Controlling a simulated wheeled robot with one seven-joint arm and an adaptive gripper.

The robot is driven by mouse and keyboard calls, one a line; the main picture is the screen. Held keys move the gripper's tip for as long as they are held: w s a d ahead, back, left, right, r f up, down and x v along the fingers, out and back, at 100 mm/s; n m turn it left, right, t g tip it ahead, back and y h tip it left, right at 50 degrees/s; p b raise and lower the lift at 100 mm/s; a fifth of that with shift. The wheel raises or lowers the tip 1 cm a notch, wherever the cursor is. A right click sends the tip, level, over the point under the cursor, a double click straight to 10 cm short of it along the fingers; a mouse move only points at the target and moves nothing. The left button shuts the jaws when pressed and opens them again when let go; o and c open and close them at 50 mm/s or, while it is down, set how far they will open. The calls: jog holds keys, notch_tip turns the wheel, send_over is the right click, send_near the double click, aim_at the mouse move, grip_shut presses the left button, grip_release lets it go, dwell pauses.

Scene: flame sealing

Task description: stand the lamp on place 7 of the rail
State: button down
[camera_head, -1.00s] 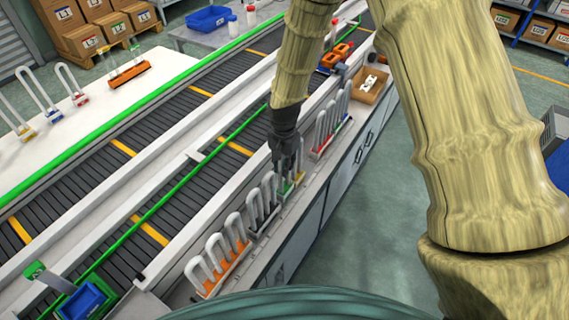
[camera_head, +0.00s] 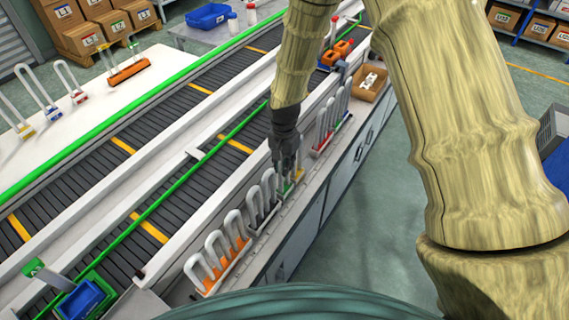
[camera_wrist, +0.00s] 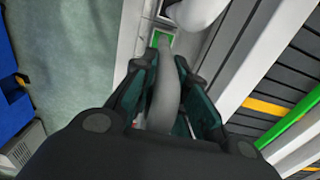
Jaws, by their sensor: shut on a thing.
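The lamp, a U-shaped tube with a green base (camera_head: 288,186), stands in the row of lamps along the bench, partly hidden by my gripper (camera_head: 285,160). My gripper points down and is shut on the lamp's tube. In the wrist view the grey tube (camera_wrist: 164,90) runs between the fingers of my gripper (camera_wrist: 172,75), with a green patch beyond its far end. The rail (camera_head: 212,292) carries lamps on orange bases at the near end, then dark bases, then the green one. Place numbers are not legible.
Close behind the held lamp is a yellow base (camera_head: 299,174), then lamps with red bases (camera_head: 322,142). A cardboard box (camera_head: 369,92) with a white item stands farther along. The conveyor (camera_head: 120,165) runs on the left. A blue bin (camera_head: 86,298) is at lower left.

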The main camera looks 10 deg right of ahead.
jog(key=c, duration=1.3)
grip_release()
jog(key=shift+c, duration=0.2)
notch_tip(320, 180, up, 12)
jog(key=shift+r, duration=0.15)
notch_tip(320, 180, up, 9)
jog(key=p, duration=0.7)
dwell(0.5)
jog(key=shift+f, duration=0.25)
